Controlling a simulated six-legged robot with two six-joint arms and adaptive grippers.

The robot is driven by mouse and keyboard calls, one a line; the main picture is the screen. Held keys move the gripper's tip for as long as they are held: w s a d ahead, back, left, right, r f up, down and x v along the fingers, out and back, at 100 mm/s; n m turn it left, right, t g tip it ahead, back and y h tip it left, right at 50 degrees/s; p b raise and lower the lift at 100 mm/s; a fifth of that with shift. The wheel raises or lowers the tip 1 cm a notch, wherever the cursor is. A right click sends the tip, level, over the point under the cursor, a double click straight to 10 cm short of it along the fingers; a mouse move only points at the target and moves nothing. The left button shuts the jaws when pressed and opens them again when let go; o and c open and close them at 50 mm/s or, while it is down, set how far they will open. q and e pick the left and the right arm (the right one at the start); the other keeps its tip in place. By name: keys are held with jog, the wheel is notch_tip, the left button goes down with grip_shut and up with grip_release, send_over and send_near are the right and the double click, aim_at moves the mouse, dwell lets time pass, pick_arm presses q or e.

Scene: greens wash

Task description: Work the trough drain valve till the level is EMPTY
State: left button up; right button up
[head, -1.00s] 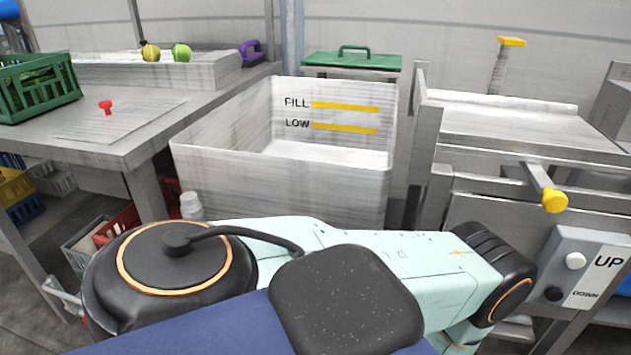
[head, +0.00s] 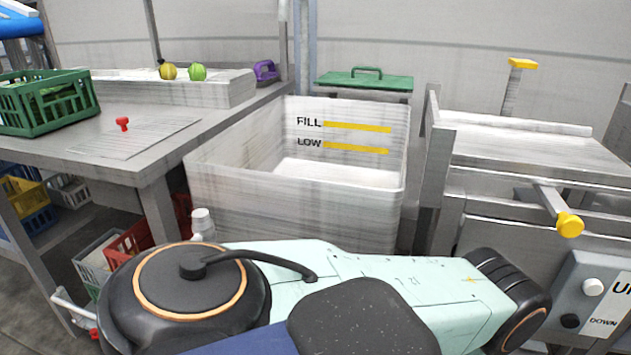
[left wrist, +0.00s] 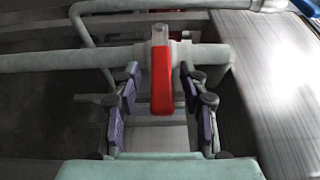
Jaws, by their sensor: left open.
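The white trough (head: 300,207) stands in the middle of the head view, with yellow FILL and LOW marks on its inner back wall. Its pale bottom shows below the LOW mark; I cannot tell whether a thin layer of water lies there. In the left wrist view a red valve handle (left wrist: 161,82) sits on a grey pipe (left wrist: 75,60) and points toward my gripper. My right gripper is not in view.
A steel table (head: 150,160) with a green crate (head: 45,108) stands left of the trough. A machine with a yellow-knobbed lever (head: 570,225) and an UP/DOWN button box (head: 590,290) stands at right. In the wrist view, a pale wall (left wrist: 270,70) is close on the right.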

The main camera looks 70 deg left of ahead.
pick_arm(q)
jog(key=v, duration=1.2)
dwell(0.4)
